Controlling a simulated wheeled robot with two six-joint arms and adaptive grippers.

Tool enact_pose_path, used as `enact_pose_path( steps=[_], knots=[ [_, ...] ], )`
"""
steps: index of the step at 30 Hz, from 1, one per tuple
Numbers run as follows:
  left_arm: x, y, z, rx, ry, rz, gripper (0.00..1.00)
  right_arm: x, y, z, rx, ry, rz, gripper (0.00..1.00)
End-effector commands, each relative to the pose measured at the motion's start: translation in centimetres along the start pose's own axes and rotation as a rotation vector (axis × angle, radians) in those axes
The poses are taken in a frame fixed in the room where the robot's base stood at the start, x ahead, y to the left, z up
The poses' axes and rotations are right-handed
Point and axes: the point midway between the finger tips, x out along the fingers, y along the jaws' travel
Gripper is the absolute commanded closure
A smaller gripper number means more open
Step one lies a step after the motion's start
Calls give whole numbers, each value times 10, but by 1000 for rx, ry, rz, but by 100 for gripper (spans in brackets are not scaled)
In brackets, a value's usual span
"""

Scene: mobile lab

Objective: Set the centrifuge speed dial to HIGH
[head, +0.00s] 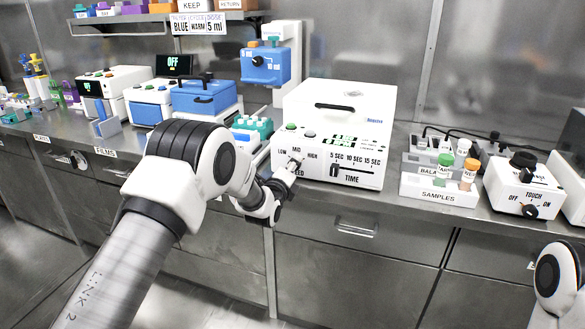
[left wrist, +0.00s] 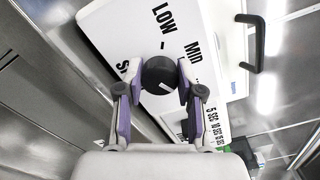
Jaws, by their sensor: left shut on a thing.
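The white centrifuge (head: 340,103) stands on the bench, with a green display and LOW, MID and HIGH labels around its speed dial. My left gripper (head: 292,172) reaches its lower left front and largely hides the dial in the head view. In the left wrist view, the black round dial (left wrist: 158,74) sits between the two fingertips of my left gripper, which are shut on its sides. LOW and MID are readable there; HIGH is covered. My right gripper is not in view.
A time slider (head: 334,170) sits right of the dial. A samples rack (head: 438,192) and a touch-switch mixer (head: 522,186) stand to the right. Blue boxes (head: 204,97) and a teal tube rack (head: 252,128) stand to the left. Drawers lie below the bench edge.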

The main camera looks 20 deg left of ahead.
Motion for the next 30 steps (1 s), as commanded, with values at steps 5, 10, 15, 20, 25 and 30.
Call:
enact_pose_path(
  steps=[5,10,15,20,25,30],
  knots=[
    [-1,2,-2,8,5,5,98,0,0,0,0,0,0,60],
    [-1,3,-2,8,5,6,98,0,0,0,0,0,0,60],
    [-1,2,-2,7,4,5,38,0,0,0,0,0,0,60],
    [0,2,-1,6,3,3,38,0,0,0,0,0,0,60],
    [-4,1,-1,5,2,3,38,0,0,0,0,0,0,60],
    [-30,1,-1,5,4,6,38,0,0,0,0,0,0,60]
  ],
)
